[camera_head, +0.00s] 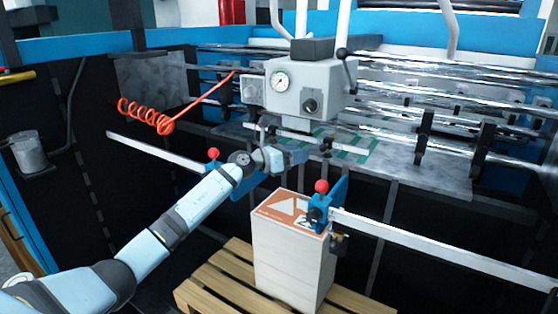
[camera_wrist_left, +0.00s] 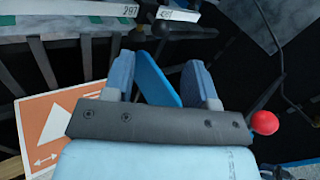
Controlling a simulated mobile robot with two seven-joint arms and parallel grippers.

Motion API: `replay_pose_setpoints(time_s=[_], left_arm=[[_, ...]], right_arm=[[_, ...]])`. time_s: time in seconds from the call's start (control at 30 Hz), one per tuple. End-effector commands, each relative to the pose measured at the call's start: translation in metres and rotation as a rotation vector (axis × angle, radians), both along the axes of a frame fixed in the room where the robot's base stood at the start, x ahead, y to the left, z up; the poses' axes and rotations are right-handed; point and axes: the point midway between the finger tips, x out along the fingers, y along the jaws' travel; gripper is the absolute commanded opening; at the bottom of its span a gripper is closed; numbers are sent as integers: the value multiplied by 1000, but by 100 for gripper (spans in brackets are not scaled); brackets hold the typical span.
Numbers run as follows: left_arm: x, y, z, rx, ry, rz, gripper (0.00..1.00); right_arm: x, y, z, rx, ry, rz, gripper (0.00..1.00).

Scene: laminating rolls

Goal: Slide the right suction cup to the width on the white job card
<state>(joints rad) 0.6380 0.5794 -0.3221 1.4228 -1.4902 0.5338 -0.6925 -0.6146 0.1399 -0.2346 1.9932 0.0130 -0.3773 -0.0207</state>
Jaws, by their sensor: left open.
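The right suction cup carriage, a blue bracket (camera_head: 338,190) with a red knob (camera_head: 321,186), sits at the inner end of the right white bar, beside the stack. A small white card (camera_head: 309,223) with dark digits lies on the stack's orange top; the digits are partly hidden. My left gripper (camera_head: 298,156) is left of and beyond that carriage, apart from it. In the left wrist view its fingers (camera_wrist_left: 160,80) are open. A blue plate (camera_wrist_left: 152,76) shows between them, with a red knob (camera_wrist_left: 265,122) to the right; whether they grasp around it I cannot tell. My right gripper is not in view.
The paper stack (camera_head: 290,255) stands on a wooden pallet (camera_head: 215,290). A left bar (camera_head: 155,150) has its own red knob (camera_head: 213,153). A grey gauge box (camera_head: 308,88) hangs above my gripper. Steel rollers (camera_head: 450,72) run behind. A white label reads 297 (camera_wrist_left: 130,11).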

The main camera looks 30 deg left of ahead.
Motion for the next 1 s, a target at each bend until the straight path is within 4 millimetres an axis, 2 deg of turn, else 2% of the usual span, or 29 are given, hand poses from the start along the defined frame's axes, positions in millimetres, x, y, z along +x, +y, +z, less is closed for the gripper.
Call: replay_pose_setpoints(time_s=[0.1, 0.33, 1.0], left_arm=[[-22, 16, -3, 4, 0, 1, 52], [-47, 34, -1, 1, 0, 0, 52], [-53, 34, -1, -18, 1, -1, 52]], right_arm=[[0, 1, -6, 1, -2, 1, 43], [0, 1, -11, 2, -2, 2, 43], [0, 0, -13, -1, 2, 0, 43]])
